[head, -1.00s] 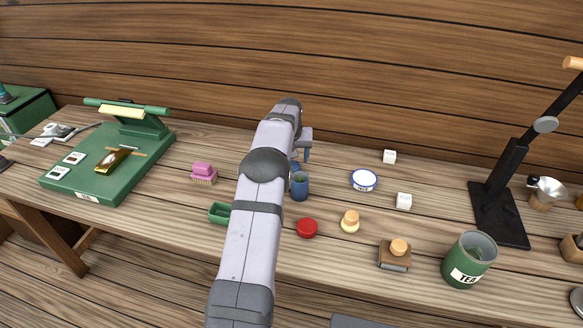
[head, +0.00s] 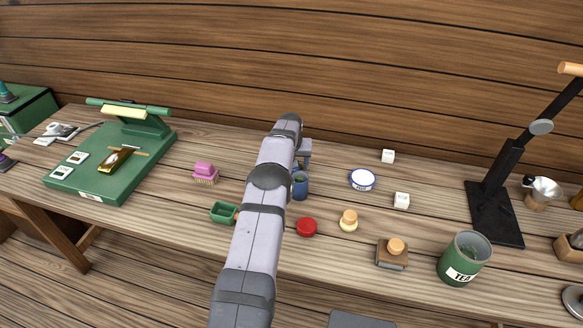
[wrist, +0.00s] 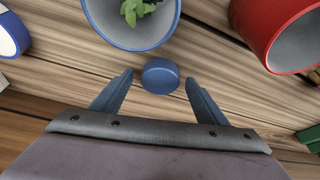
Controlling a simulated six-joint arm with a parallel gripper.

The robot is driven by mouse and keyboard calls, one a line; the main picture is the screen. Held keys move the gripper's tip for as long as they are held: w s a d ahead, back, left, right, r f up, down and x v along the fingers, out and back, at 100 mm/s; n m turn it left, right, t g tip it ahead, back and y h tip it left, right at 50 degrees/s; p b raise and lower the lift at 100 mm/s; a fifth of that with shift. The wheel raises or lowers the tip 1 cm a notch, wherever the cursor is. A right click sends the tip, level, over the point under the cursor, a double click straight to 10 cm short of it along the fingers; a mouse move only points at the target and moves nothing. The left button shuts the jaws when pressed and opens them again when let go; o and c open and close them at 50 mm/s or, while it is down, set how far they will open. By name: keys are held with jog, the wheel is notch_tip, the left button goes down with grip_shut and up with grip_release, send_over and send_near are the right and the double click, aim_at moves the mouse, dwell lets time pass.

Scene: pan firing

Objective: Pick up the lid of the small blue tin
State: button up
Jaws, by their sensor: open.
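The small blue tin (head: 301,188) stands upright on the bench just right of my arm in the head view. In the wrist view the tin (wrist: 98,20) is open at the top and holds green leaves. A small round blue piece (wrist: 160,74), which looks like its lid, sits apart from the tin, between and slightly beyond my fingertips. My gripper (wrist: 159,80) is open around it, with a gap showing on both sides.
A red open container (wrist: 262,42) stands close on the right in the wrist view. A TEA canister (head: 443,262) stands farther right.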

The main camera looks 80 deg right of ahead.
jog(key=c, duration=1.1)
jog(key=shift+c, duration=0.2)
jog(key=shift+r, duration=0.1)
jog(key=shift+s+r, duration=0.5)
jog(key=shift+r, duration=5.25)
jog(key=s+a+r+p, duration=0.2)
jog(key=s+a+p, duration=0.2)
jog(key=a+p, duration=0.4)
jog(key=shift+s+a+r+p, duration=0.25)
jog(key=shift+a+r+p, duration=0.15)
jog(key=shift+a, duration=0.85)
